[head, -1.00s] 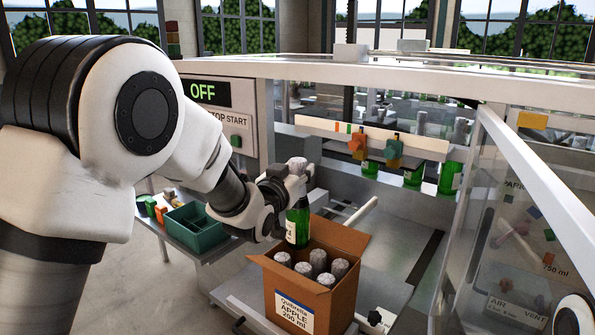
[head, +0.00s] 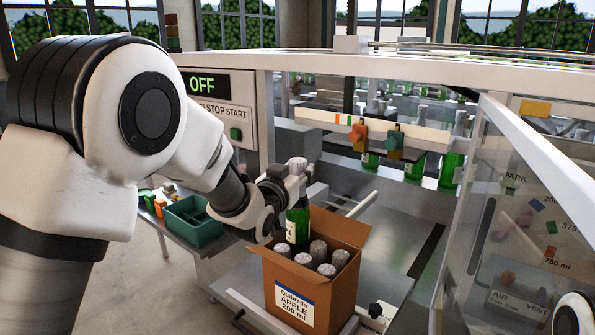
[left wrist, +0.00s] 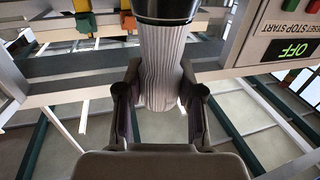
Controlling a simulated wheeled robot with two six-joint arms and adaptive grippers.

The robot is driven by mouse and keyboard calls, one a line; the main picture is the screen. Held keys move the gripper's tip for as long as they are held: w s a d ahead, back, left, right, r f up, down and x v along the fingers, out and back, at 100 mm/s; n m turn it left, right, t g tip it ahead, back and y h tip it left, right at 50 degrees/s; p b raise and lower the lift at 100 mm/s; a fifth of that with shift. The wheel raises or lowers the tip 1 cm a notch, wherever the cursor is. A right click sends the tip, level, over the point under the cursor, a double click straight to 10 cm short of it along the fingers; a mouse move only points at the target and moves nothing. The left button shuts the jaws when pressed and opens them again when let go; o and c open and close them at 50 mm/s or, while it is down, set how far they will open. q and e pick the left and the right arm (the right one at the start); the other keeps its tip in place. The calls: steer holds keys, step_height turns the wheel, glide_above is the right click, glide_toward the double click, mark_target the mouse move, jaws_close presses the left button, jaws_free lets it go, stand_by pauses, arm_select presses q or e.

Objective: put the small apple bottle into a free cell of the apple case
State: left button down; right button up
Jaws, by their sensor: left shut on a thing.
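The small apple bottle (head: 298,222) is green with a pale label and a silver foil top. My left gripper (head: 298,172) is shut on its foil neck and holds it upright at the back left of the apple case. In the left wrist view the foil neck (left wrist: 160,70) stands between the two fingers (left wrist: 160,95). The apple case (head: 302,300) is an open cardboard box labelled "APPLE 200 ml". Several foil-topped bottles (head: 318,250) stand in its front and right cells. The held bottle's base is hidden behind the case contents and wall. My right gripper is not in view.
A green bin (head: 193,222) with small coloured blocks beside it is on a side table at left. A machine frame with green bottles (head: 414,166) stands behind. A clear door panel (head: 525,215) is at right. Raised case flaps (head: 338,228) stand near the held bottle.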

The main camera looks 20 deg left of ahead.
arm_select(q)
steer(key=shift+f+b, duration=1.7)
steer(key=shift+f, duration=0.45)
steer(key=c, duration=0.7)
jaws_free()
steer(key=shift+r, duration=0.1)
steer(key=shift+o, duration=0.2)
steer(key=shift+s, duration=0.1)
steer(key=s, duration=0.8)
steer(key=s+a, duration=0.1)
steer(key=s, duration=0.2)
steer(key=shift+s, duration=0.4)
